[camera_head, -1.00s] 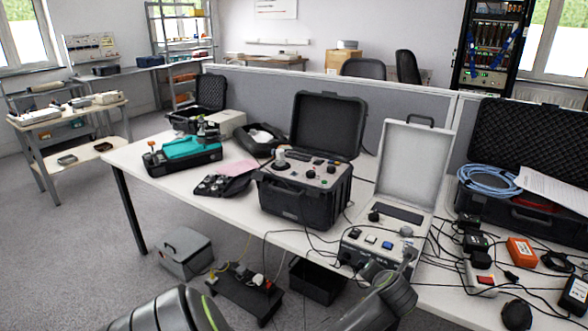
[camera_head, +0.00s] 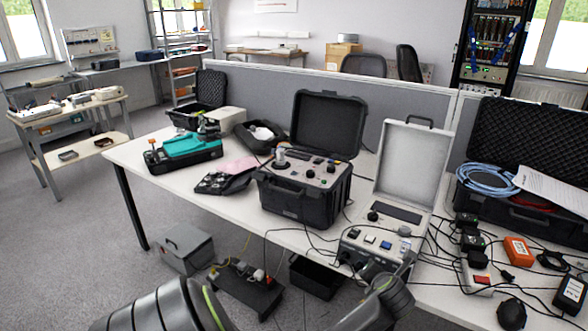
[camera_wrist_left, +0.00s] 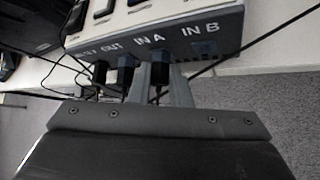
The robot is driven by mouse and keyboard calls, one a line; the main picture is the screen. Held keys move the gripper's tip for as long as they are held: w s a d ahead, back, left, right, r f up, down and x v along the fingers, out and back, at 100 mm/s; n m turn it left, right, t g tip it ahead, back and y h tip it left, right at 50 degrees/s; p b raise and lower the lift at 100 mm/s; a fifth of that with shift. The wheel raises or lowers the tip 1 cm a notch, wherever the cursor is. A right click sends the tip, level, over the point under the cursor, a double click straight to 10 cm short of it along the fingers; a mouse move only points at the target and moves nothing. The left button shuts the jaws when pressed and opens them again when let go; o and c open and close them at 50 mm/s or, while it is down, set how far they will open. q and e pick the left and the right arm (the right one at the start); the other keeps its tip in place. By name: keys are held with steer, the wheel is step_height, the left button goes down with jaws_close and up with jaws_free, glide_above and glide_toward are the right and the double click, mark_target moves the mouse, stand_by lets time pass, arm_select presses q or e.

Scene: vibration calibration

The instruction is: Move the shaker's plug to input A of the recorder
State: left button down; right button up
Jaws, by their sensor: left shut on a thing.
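The recorder (camera_head: 352,246) is the light grey case with its lid raised, on the right half of the bench. It also shows in the left wrist view (camera_wrist_left: 215,28), its front labelled OUT, IN A and IN B. My left gripper (camera_head: 405,264) is at its front edge, with its fingers (camera_wrist_left: 160,85) on either side of a dark plug (camera_wrist_left: 159,73) directly under IN A. The plug lines up with that socket; how deep it sits I cannot tell. Other dark plugs (camera_wrist_left: 125,72) sit at OUT and further left. IN B (camera_wrist_left: 226,47) shows no plug. My right gripper is out of view.
A black open case with a control panel (camera_head: 290,201) stands left of the recorder. Thin black cables hang along the bench front. At right lie a power strip (camera_head: 478,279), an orange box (camera_head: 518,251) and an open black case (camera_head: 520,140). A black bin (camera_head: 316,278) is below.

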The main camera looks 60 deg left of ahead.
arm_select(q)
steer(key=shift+d+r, duration=0.1)
steer(key=c, duration=1.3)
jaws_free()
steer(key=shift+d, duration=0.15)
steer(key=shift+o, duration=0.2)
steer(key=shift+p+v, duration=2.4)
steer(key=shift+p, duration=0.9)
steer(key=shift+s, duration=0.15)
